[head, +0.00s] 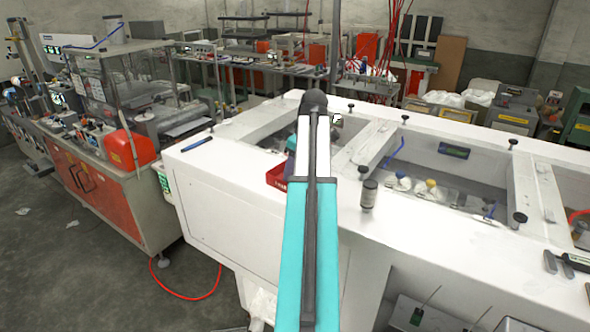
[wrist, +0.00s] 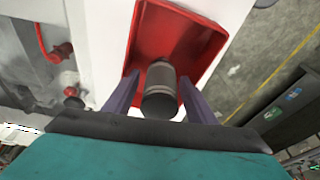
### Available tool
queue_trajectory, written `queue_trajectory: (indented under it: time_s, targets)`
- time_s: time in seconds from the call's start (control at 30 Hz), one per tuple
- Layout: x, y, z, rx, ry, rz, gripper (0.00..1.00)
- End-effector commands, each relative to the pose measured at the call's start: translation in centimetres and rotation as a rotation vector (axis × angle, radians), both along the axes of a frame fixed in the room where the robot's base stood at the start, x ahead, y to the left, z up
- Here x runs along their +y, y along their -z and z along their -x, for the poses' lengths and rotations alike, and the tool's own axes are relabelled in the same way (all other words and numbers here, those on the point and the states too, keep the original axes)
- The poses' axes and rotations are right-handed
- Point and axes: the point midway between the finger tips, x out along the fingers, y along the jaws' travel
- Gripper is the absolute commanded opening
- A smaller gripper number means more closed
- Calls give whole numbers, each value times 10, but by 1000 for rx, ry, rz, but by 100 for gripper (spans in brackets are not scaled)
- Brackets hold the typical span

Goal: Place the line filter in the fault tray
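A grey metallic cylinder with a dark end, which looks like the line filter (wrist: 160,90), is between the two purple fingers of my gripper (wrist: 160,76) in the wrist view. A narrow gap seems to show on each side of it, so the fingers look open around it. The red fault tray (wrist: 205,45) is directly behind the cylinder. Whether the cylinder touches the tray floor is not clear. In the head view, the red tray (head: 275,176) shows left of my arm; the arm hides most of the area around the gripper, and the filter there.
A dark-capped jar (head: 369,195) stands on the white bench (head: 240,190) right of my arm. Recessed bays with small parts lie farther right. A blue pen-like item (head: 196,144) lies on the left. A machine with a red cabinet (head: 100,195) stands left.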

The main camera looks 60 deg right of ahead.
Motion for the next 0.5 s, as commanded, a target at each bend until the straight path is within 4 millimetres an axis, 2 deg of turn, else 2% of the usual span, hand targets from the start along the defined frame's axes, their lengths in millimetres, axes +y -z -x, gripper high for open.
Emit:
queue_trajectory:
  time_s: [0.5]
  targets:
    - [-1,-7,1,0,0,0,51]
